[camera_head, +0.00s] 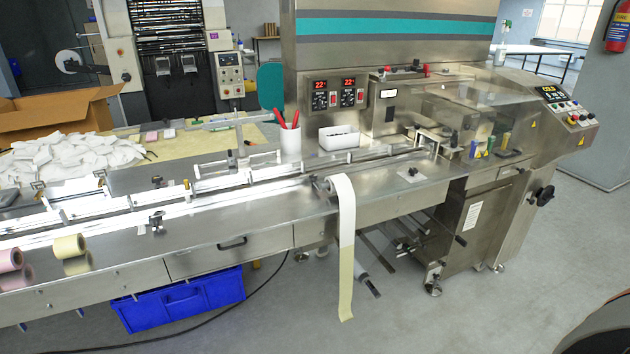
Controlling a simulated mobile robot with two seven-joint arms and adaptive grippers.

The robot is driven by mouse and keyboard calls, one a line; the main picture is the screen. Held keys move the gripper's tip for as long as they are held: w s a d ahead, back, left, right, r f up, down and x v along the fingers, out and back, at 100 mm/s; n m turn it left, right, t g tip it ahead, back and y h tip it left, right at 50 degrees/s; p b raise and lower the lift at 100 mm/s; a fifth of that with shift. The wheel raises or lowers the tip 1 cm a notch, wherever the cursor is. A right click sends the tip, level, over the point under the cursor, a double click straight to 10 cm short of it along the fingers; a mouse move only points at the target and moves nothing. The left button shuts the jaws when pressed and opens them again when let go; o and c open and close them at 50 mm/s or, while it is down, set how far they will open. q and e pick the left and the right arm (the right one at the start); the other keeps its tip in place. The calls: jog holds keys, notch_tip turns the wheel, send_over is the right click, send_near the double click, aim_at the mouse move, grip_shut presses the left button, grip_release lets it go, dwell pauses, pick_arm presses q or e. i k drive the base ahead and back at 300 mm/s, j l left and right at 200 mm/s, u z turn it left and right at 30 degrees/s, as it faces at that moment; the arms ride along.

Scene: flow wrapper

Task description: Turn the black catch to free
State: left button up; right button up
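The flow wrapper (400,200) is a long steel machine running from the left edge to the right. I cannot tell for sure which part is the black catch. Several small dark fittings show on it: a dark knob (157,181) and a clamp (157,217) on the left bed, and a small dark piece on a plate (411,172) right of the film strip. A black round knob (545,195) sits on the right end's side. Neither gripper is in view.
A pale film strip (346,250) hangs over the front edge. Rolls (69,246), a white cup with red-handled tools (290,142) and a white bin (339,138) stand on the machine. A blue crate (180,302) is underneath. The floor at front right (500,310) is mostly clear.

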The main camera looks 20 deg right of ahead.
aim_at(313, 177)
jog(key=i+l, duration=0.25)
jog(key=i, duration=0.2)
jog(key=i+l+z, duration=0.1)
jog(key=i+z, duration=0.15)
jog(key=z, duration=0.2)
jog(key=i+z, duration=0.25)
jog(key=z, duration=0.2)
